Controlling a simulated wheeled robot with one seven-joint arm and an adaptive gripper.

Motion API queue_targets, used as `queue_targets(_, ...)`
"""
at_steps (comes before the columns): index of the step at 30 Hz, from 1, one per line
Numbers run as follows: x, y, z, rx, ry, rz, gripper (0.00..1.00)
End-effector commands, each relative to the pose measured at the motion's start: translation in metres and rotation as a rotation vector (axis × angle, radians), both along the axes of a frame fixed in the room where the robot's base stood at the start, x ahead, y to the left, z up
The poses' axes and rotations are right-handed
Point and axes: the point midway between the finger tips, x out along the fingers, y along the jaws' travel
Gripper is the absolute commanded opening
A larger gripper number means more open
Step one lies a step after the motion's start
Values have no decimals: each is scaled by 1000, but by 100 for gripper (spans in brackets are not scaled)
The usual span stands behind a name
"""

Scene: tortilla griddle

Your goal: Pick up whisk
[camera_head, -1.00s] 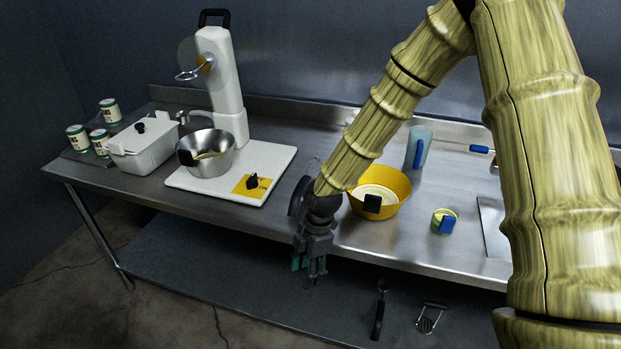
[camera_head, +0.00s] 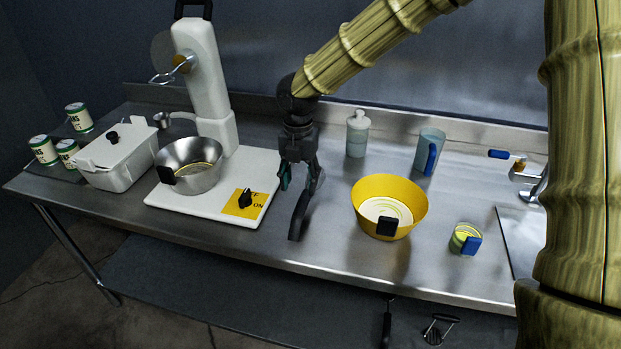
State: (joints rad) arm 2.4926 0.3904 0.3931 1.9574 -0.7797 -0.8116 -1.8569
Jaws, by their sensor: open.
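A dark, slim, slightly curved handle (camera_head: 299,215) lies on the counter between the white mixer base and the yellow bowl. It appears to be the whisk's handle. Its far end runs behind my gripper, so its wires are hidden. My gripper (camera_head: 299,183) is open and empty, pointing down over the counter, with its fingers in front of the far part of the handle in this view. I cannot tell the height gap between the fingers and the handle.
The mixer base (camera_head: 225,205) with a steel bowl (camera_head: 205,178) stands left. A yellow bowl (camera_head: 408,222), a small cup (camera_head: 463,238), a blue-handled pitcher (camera_head: 425,150) and a bottle (camera_head: 357,135) stand right. Two dark-handled utensils (camera_head: 387,325) (camera_head: 438,330) lie on the lower shelf.

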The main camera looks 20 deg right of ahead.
Motion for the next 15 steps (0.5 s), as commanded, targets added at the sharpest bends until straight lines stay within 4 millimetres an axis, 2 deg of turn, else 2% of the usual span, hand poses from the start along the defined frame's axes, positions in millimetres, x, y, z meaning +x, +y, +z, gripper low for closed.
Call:
queue_targets(9,-5,-15,-38,-3,2,-16,50)
queue_targets(15,-6,-15,-52,-1,0,-18,50)
